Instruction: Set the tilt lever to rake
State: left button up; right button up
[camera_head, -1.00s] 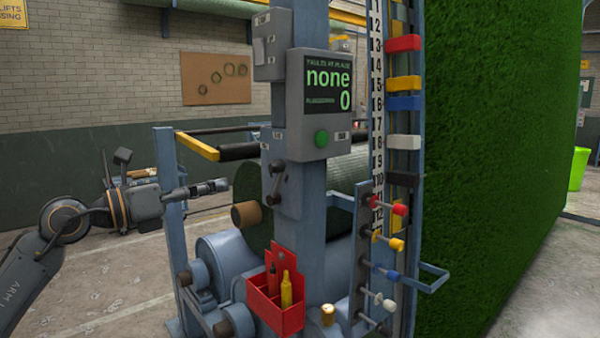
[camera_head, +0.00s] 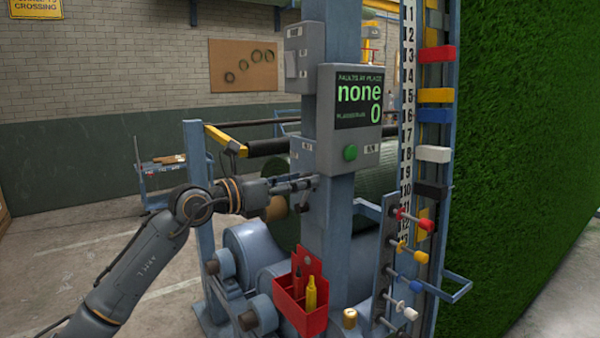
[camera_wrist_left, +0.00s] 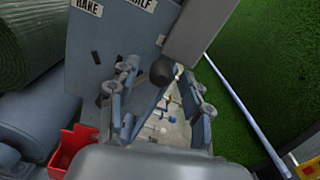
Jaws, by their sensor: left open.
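The tilt lever shows in the left wrist view as a round black knob (camera_wrist_left: 163,72), with a grey plate (camera_wrist_left: 105,45) behind it. The plate carries a RAKE label (camera_wrist_left: 88,7) at the upper left and a second label, partly cut off and seeming to read HALF, to its right. My left gripper (camera_wrist_left: 158,100) is open, with one finger on each side of the knob; I cannot tell if either touches it. In the head view my left gripper (camera_head: 310,183) is at the machine's post, below the display box, and hides most of the lever.
The display box (camera_head: 350,120) reads "none" and "0" and has a green button (camera_head: 350,153). A red holder (camera_head: 298,310) with a yellow bottle hangs below the gripper. Coloured pegs (camera_head: 410,220) and a ruler stand to the right, before a green turf wall (camera_head: 530,160).

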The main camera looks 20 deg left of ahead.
pick_arm(q)
jog(key=shift+w+d, duration=0.15)
jog(key=shift+d, duration=0.05)
grip_shut()
